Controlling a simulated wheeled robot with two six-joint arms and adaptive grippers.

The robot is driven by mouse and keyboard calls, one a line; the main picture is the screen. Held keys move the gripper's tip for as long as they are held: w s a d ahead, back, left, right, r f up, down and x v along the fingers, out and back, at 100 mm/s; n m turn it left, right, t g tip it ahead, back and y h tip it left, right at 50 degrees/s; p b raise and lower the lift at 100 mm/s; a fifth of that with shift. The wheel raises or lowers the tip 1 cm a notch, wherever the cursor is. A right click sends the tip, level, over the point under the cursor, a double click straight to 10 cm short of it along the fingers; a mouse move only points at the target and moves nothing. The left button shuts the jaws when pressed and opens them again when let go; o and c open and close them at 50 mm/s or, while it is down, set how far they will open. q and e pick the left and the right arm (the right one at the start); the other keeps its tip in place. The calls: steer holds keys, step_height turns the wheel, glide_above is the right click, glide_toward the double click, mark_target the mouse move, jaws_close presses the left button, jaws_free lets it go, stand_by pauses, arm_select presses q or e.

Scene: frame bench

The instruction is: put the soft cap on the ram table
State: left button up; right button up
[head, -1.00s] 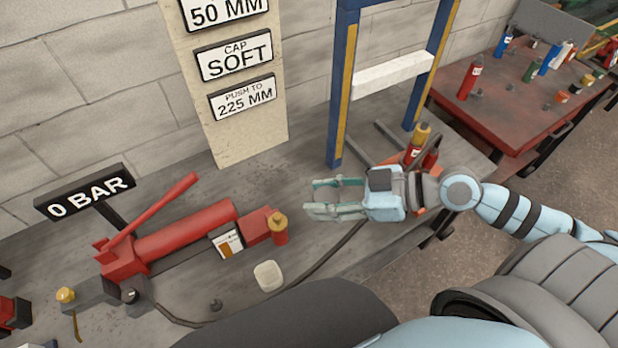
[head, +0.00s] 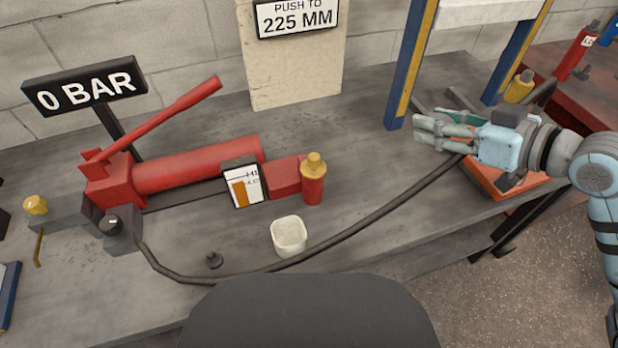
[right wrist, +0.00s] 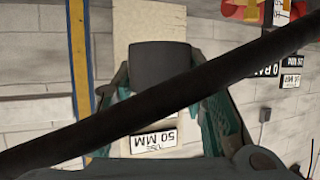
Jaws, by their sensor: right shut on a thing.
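My right gripper (head: 430,130) is at the right, above the bench near the blue and yellow frame. In the right wrist view a dark grey block with rounded corners (right wrist: 160,65), which looks like the soft cap, sits between its fingers. In the head view the held piece is hard to make out. A red cylinder with a brass top (head: 313,182) stands upright at the end of the red pump. I cannot tell which part is the ram table. My left gripper is not in view.
A black hose (head: 365,230) runs along the bench and crosses the right wrist view. The blue and yellow frame (head: 412,62) stands behind. A gauge sign (head: 84,90) reads 0 BAR.

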steer(key=shift+r, duration=0.2)
steer(key=b, duration=0.5)
glide_above(404, 201)
step_height(404, 201, down, 12)
step_height(404, 201, down, 2)
steer(key=shift+f+b, duration=0.1)
steer(key=shift+b, duration=0.3)
step_height(404, 201, down, 6)
steer(key=shift+r+b, duration=0.2)
steer(key=shift+b, duration=1)
steer(key=shift+f, duration=0.25)
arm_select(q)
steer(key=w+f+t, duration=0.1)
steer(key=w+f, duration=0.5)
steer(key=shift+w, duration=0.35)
arm_select(e)
steer(key=shift+r, duration=0.15)
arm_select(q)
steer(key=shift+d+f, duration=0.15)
arm_select(e)
steer(key=o, duration=0.8)
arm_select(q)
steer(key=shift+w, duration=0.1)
arm_select(e)
steer(key=o, duration=0.5)
steer(key=shift+c, duration=0.2)
